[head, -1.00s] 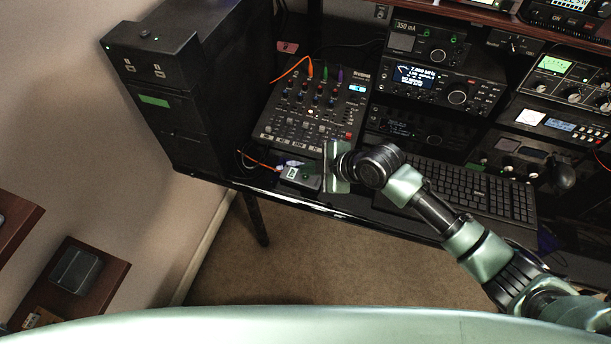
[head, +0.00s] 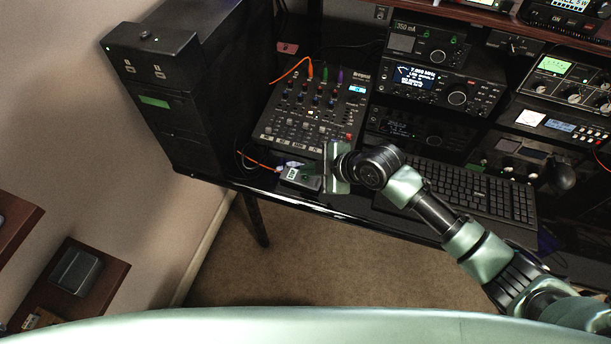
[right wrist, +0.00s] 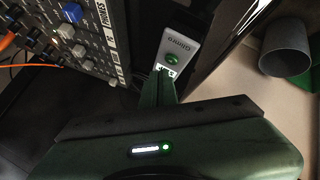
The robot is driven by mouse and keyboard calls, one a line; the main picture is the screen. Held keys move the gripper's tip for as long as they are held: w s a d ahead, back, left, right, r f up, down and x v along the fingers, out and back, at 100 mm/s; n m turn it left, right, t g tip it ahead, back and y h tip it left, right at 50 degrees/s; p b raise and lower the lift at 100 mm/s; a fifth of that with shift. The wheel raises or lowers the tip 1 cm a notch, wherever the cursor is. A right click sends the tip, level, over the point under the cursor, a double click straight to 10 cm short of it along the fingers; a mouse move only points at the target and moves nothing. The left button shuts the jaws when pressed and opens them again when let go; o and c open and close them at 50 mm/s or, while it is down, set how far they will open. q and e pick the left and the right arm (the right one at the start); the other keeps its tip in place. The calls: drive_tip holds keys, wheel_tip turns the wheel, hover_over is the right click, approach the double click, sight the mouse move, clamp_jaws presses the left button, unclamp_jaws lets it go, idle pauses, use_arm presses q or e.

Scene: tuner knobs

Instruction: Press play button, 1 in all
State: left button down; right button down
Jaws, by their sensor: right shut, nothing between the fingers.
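A small grey device (head: 299,175) with a white label lies at the table's front edge, below the mixer in the head view. In the right wrist view the same grey device (right wrist: 180,45) shows a round green button (right wrist: 174,59) on its top face. My right gripper (head: 311,168) is shut and empty, its fingers pointing left over the device. In the right wrist view the shut fingertips (right wrist: 160,74) are beside the device's labelled end, close to the green button. I cannot tell whether they touch the device. My left gripper is not in view.
The mixer (head: 314,112), with coloured cables, stands just behind the device. A black tower case (head: 185,100) is at the left. A keyboard (head: 470,190) and radio units (head: 440,82) are at the right. Brown carpet lies below the table edge.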

idle(0.7)
drive_tip(key=shift+f, duration=0.45)
drive_tip(key=shift+f+b, duration=0.25)
drive_tip(key=shift+b, duration=0.15)
idle(0.5)
drive_tip(key=shift+r+p, duration=0.7)
wheel_tip(320, 180, up, 5)
drive_tip(key=p, duration=0.4)
idle(0.4)
